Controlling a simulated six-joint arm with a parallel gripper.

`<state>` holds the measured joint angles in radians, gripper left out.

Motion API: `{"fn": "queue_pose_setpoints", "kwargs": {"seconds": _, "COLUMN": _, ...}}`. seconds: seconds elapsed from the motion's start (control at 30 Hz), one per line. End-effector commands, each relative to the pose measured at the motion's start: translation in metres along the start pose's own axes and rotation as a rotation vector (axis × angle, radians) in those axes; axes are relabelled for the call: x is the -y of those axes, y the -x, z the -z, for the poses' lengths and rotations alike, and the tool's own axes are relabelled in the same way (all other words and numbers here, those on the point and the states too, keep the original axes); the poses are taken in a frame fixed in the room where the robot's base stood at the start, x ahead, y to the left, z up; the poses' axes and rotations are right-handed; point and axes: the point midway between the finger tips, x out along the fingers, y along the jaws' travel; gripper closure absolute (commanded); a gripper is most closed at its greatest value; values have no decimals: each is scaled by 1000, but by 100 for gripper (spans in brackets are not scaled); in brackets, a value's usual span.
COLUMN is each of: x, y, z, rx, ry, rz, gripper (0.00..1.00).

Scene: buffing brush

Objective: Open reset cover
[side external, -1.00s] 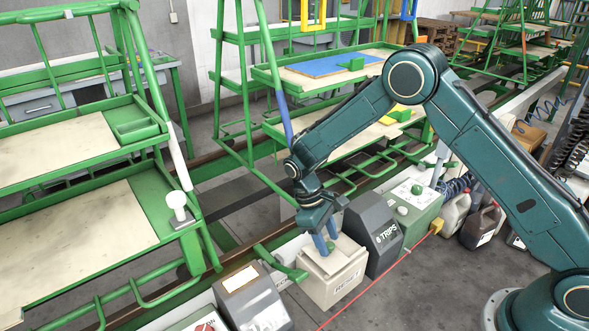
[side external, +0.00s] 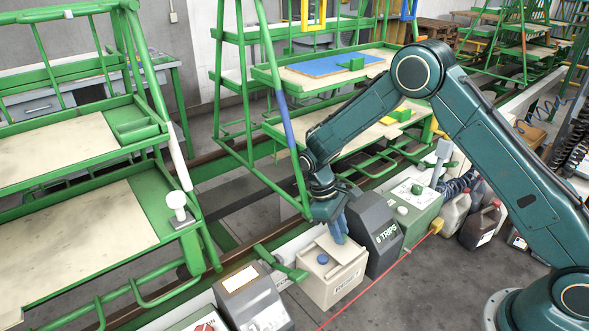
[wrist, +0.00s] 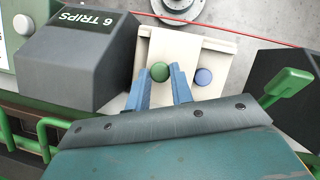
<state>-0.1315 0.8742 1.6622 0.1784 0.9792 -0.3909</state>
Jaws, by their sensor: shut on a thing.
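The reset box (side external: 322,291) is a cream box with a RESET label on its front, standing in the row of control boxes. Its pale cover (wrist: 163,48) has a green knob (wrist: 160,72) and sits toward the left of the box top in the wrist view. A blue button (wrist: 203,76) is uncovered beside it; it also shows in the side view (side external: 322,258). My gripper (side external: 341,238) points down at the right part of the box. In the wrist view its blue fingers (wrist: 160,80) are closed on either side of the green knob. The knob is hidden in the side view.
A dark grey 6 TRIPS box (side external: 378,232) stands close on the gripper's right. Another dark box (side external: 250,297) stands to the left, with a green lever (side external: 290,270) between. Green racks (side external: 262,125) rise behind.

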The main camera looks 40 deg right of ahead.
Motion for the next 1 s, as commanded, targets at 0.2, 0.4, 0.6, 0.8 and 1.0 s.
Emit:
{"fn": "queue_pose_setpoints", "kwargs": {"seconds": 0.2, "x": 0, "y": 1, "z": 0, "rx": -2, "ry": -1, "rz": 0, "gripper": 56}}
{"fn": "queue_pose_setpoints", "kwargs": {"seconds": 0.4, "x": 0, "y": 1, "z": 0, "rx": -1, "ry": 0, "rz": 0, "gripper": 55}}
{"fn": "queue_pose_setpoints", "kwargs": {"seconds": 0.6, "x": 2, "y": 1, "z": 1, "rx": -1, "ry": 0, "rz": 0, "gripper": 55}}
{"fn": "queue_pose_setpoints", "kwargs": {"seconds": 0.8, "x": 11, "y": 2, "z": 5, "rx": -1, "ry": 1, "rz": 0, "gripper": 55}}
{"fn": "queue_pose_setpoints", "kwargs": {"seconds": 1.0, "x": 31, "y": 5, "z": 13, "rx": -2, "ry": 2, "rz": -1, "gripper": 55}}
